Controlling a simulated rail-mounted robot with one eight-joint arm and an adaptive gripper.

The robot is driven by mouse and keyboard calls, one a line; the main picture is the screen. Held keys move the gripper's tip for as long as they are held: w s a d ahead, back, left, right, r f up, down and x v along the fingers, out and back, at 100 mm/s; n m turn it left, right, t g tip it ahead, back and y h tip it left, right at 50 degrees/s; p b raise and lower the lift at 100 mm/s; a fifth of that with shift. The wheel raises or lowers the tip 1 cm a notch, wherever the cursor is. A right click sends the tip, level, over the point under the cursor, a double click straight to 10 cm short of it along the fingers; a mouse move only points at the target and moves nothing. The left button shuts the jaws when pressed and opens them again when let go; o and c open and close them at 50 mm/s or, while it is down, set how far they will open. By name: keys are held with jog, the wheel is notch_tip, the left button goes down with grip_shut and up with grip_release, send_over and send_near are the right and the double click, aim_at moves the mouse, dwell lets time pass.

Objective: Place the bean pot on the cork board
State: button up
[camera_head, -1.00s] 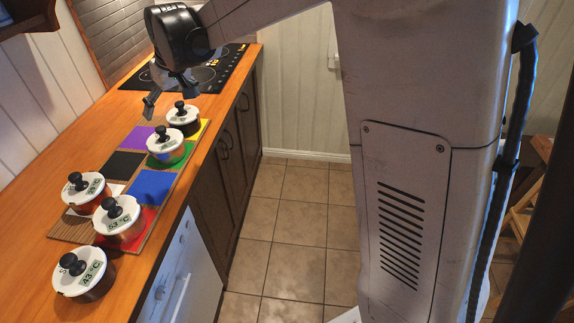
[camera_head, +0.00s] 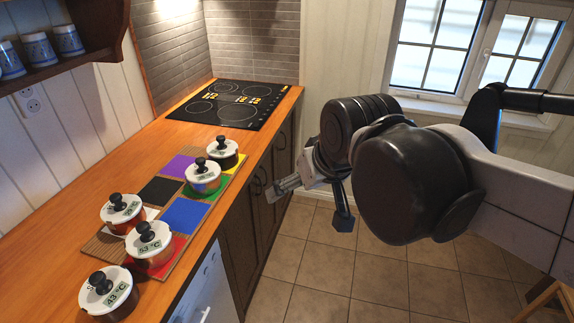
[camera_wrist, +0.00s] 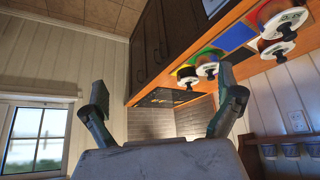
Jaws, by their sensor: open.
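Several pots with white lids and black knobs stand on the counter, and I cannot tell which holds beans. One labelled 43 °C (camera_head: 112,300) stands on bare wood in front of a brown board with coloured squares (camera_head: 103,247). A 53 °C pot (camera_head: 152,250) is on the red square and another pot (camera_head: 125,216) on the white one. One pot (camera_head: 203,182) is on green, another (camera_head: 223,155) on yellow. I cannot tell whether the board is cork. My gripper (camera_head: 314,204) is open and empty, right of the counter; its spread fingers also show in the wrist view (camera_wrist: 162,82).
A black hob (camera_head: 228,104) lies at the counter's far end. A wall shelf (camera_head: 90,40) with blue mugs hangs at the upper left. The blue, black and purple squares are bare. The tiled floor (camera_head: 315,265) right of the counter is open.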

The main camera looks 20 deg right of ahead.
jog(key=s+d+f, duration=0.2)
jog(key=s+f, duration=0.1)
jog(key=s, duration=0.3)
jog(key=shift+f+m+t, duration=0.2)
jog(key=shift+m+t, duration=0.1)
jog(key=shift+m, duration=0.1)
notch_tip(320, 180, down, 4)
jog(key=b, duration=0.4)
dwell(0.5)
